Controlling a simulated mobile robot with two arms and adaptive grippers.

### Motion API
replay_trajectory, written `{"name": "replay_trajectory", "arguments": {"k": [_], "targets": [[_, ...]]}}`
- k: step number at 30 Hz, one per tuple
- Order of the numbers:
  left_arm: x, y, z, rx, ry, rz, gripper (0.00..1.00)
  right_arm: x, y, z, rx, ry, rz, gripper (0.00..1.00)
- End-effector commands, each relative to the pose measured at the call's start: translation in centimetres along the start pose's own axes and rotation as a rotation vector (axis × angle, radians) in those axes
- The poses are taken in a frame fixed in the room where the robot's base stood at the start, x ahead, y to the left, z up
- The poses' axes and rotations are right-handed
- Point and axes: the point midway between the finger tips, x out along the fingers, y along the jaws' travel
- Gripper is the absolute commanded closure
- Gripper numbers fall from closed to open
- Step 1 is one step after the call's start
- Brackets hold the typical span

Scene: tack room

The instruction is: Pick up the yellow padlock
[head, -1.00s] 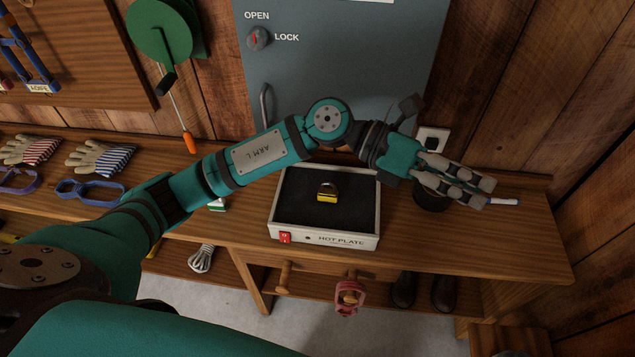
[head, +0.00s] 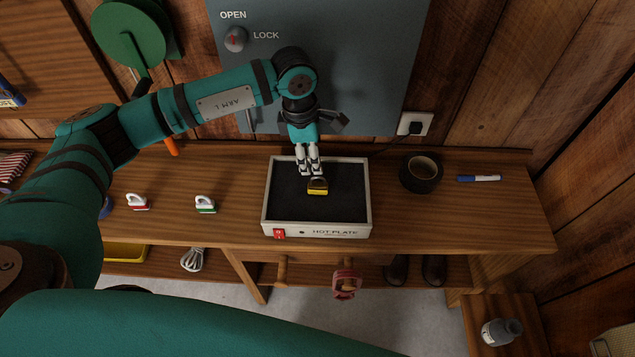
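The yellow padlock (head: 317,191) lies on the dark top of the hot plate (head: 268,205), which stands on the wooden bench. Its yellow body faces me, and its dark shackle points to the back. My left gripper (head: 309,173) points down over the hot plate, with its fingertips just behind the padlock and close to the shackle. The fingers look close together, but I cannot tell their opening or whether they touch the padlock. Nothing shows held. My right gripper is out of view.
A dark mug (head: 421,174) and a blue-and-white marker (head: 479,178) are to the right. A red-and-white item (head: 138,202) and a green-and-white item (head: 205,205) are to the left. The grey cabinet (head: 355,60) rises behind. The hot plate has a raised pale rim and a red switch.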

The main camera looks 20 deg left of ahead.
Motion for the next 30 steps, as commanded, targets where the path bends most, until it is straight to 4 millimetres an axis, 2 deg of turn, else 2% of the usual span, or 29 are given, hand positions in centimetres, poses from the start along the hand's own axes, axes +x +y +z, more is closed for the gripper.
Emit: {"name": "replay_trajectory", "arguments": {"k": [3, 11, 15, 18, 22, 28, 30], "targets": [[1.6, -0.1, 0.1, 0.000, -0.001, -0.002, 0.66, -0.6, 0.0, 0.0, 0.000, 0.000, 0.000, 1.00], [3.5, 0.0, 0.2, -0.001, 0.000, -0.003, 0.66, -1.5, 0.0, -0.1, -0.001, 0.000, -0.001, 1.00], [5.5, 0.2, 0.5, -0.001, 0.000, -0.003, 0.66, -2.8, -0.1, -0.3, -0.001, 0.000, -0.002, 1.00], [7.0, 0.2, 0.5, -0.001, -0.002, -0.003, 0.66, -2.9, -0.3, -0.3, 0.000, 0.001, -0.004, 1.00], [7.8, 0.3, 0.4, 0.000, -0.002, 0.000, 0.66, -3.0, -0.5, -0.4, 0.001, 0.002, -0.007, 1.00], [7.9, 0.3, 0.4, 0.001, -0.003, 0.000, 0.66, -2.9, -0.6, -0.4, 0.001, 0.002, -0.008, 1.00], [7.8, 0.3, 0.4, 0.001, -0.003, 0.000, 0.75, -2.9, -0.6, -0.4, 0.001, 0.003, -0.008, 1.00]]}}
